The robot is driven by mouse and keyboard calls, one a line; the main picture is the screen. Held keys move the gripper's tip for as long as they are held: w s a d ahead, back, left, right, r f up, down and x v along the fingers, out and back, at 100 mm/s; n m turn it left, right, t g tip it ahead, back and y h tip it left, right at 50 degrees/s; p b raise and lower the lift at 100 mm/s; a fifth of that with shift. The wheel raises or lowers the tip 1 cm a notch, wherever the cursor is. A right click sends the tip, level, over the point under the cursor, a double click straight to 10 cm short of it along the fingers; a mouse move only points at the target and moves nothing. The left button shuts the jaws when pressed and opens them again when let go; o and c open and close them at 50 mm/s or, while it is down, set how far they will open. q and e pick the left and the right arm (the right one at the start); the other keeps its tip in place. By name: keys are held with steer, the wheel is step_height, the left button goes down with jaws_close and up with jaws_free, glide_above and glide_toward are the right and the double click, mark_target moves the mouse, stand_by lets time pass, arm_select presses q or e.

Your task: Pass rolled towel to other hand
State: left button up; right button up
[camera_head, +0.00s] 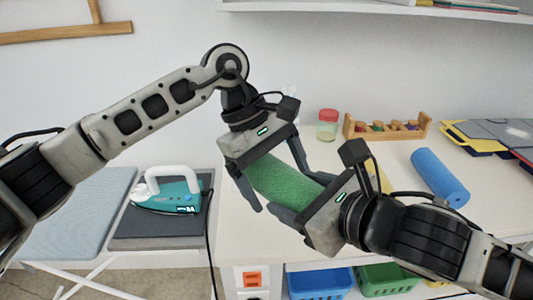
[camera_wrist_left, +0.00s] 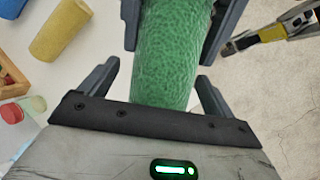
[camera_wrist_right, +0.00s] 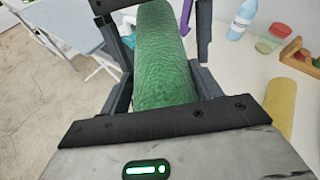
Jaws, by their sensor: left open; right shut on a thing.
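The green rolled towel (camera_head: 285,183) is held in the air above the white table, between my two grippers. It also shows in the left wrist view (camera_wrist_left: 168,55) and the right wrist view (camera_wrist_right: 162,60). My right gripper (camera_head: 303,198) is shut on its lower right end. My left gripper (camera_head: 275,178) is open, with its fingers on either side of the upper left end. In the left wrist view there are gaps between the left fingers and the towel. The towel's ends are partly hidden by the grippers.
A blue roll (camera_head: 440,178) and a partly hidden yellow roll (camera_head: 380,178) lie on the table (camera_head: 410,215). A red-lidded jar (camera_head: 327,127) and a wooden rack (camera_head: 385,127) stand behind. An iron (camera_head: 168,195) stands on a dark pad at the left.

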arm_select(q)
steer(key=shift+s+d+f, duration=0.1)
steer(key=shift+d+f, duration=0.1)
steer(key=shift+f, duration=0.2)
steer(key=c, duration=1.2)
steer(key=shift+o, duration=0.2)
arm_select(e)
steer(key=o, duration=1.2)
steer(key=shift+c, duration=0.2)
steer(key=shift+r, duration=0.15)
